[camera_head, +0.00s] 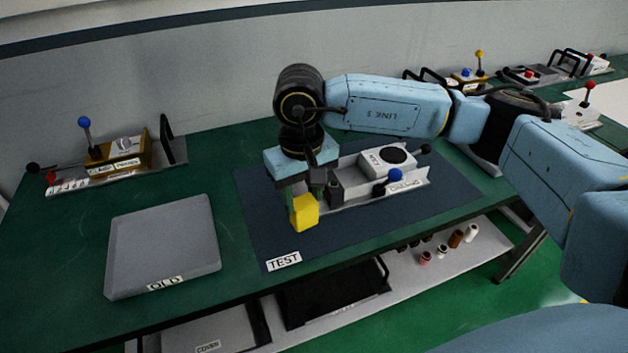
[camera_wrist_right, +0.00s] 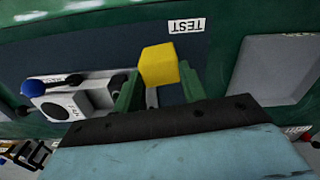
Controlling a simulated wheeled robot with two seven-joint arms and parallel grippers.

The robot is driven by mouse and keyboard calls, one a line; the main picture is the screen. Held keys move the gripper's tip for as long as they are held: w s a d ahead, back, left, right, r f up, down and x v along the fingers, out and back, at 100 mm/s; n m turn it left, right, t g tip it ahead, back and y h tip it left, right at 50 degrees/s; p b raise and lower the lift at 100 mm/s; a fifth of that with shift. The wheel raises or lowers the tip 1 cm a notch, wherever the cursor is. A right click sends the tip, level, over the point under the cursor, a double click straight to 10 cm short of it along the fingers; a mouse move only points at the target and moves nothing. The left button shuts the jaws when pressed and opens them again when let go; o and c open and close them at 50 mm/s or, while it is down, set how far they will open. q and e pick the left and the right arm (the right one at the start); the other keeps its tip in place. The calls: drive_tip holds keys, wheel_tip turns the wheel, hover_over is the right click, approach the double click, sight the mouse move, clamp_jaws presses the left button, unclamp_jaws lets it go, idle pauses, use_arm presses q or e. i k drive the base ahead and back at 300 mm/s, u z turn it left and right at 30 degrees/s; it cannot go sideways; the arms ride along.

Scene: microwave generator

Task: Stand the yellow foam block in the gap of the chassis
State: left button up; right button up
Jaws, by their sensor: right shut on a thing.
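The yellow foam block (camera_head: 304,213) is held by my right gripper (camera_head: 305,197) above the dark mat, at the left end of the chassis in the head view. In the right wrist view the block (camera_wrist_right: 158,65) sits between the two green fingers of the gripper (camera_wrist_right: 160,82). The grey chassis (camera_head: 412,190) lies on the mat and carries a grey box, a white unit with a black disc and a blue-knobbed lever. It also shows in the wrist view (camera_wrist_right: 75,100). The gap is not clearly visible; the gripper and block partly hide the chassis's left end. My left gripper is not in view.
The dark mat (camera_head: 262,235) has a TEST label. A grey tray (camera_head: 165,240) labelled OLD lies to the left. Another chassis with a blue-knobbed lever (camera_head: 84,122) stands at the back left. More lever units (camera_head: 478,58) stand at the back right. A shelf (camera_head: 440,262) is below the table.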

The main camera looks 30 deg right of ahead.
sight(351, 182)
drive_tip(key=u, duration=2.15)
drive_tip(key=k, duration=1.4)
drive_tip(key=z, duration=1.85)
